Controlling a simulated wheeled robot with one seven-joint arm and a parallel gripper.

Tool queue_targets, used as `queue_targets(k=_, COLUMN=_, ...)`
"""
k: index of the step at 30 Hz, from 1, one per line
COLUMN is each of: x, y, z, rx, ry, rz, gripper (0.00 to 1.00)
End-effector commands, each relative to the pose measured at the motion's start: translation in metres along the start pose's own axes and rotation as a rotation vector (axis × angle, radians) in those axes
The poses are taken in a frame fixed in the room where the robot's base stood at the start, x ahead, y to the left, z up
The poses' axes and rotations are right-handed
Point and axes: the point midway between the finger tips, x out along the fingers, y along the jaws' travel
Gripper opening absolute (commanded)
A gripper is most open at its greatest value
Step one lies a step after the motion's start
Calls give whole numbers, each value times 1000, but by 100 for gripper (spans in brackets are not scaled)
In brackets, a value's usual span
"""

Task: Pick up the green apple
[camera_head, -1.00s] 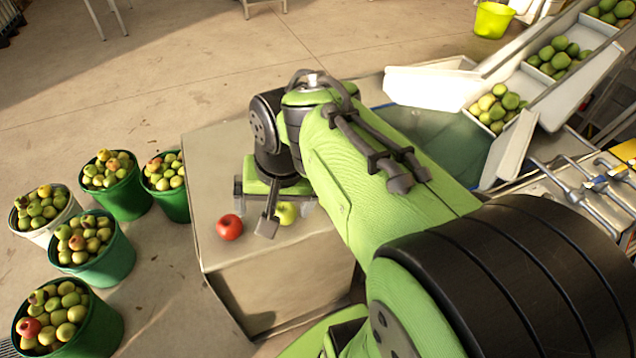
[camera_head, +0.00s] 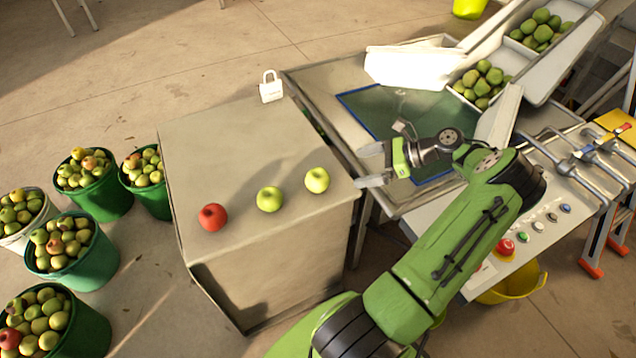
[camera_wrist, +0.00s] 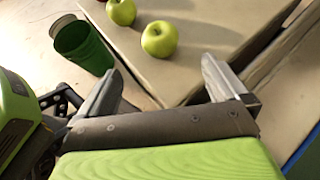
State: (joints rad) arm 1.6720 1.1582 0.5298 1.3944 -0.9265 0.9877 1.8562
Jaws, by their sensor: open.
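A green apple (camera_head: 270,199) sits in the middle of a row on the beige box-like table. A paler yellow-green apple (camera_head: 317,180) is to its right, near the table's right edge, and a red apple (camera_head: 212,217) is to its left. My gripper (camera_head: 364,166) is open and empty, just right of the table's right edge, with its fingers pointing left toward the apples. In the wrist view, the fingers (camera_wrist: 160,72) are spread; the pale apple (camera_wrist: 159,39) lies beyond them, with the green apple (camera_wrist: 121,11) farther back.
The table (camera_head: 235,140) has bare space behind the apples and a small white padlock-shaped object (camera_head: 271,91) at its back edge. Buckets of apples (camera_head: 95,255) stand at left. The press trailer (camera_head: 350,75), with trays of green apples (camera_head: 480,82) and a control panel (camera_head: 535,230), is at right.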

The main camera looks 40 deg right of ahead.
Motion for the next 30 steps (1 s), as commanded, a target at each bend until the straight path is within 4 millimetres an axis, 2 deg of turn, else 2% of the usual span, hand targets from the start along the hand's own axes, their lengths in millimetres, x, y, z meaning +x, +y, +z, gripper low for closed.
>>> queue_targets(k=9, x=80, y=2, z=-2, rx=-3, ry=4, rz=10, gripper=100)
queue_targets(k=16, x=110, y=2, z=0, rx=-4, ry=4, rz=8, gripper=100)
queue_targets(k=21, x=143, y=4, z=2, rx=-4, ry=5, rz=9, gripper=100)
queue_targets(k=24, x=154, y=3, z=3, rx=-4, ry=4, rz=7, gripper=100)
queue_targets(k=30, x=154, y=3, z=5, rx=-3, ry=4, rz=5, gripper=100)
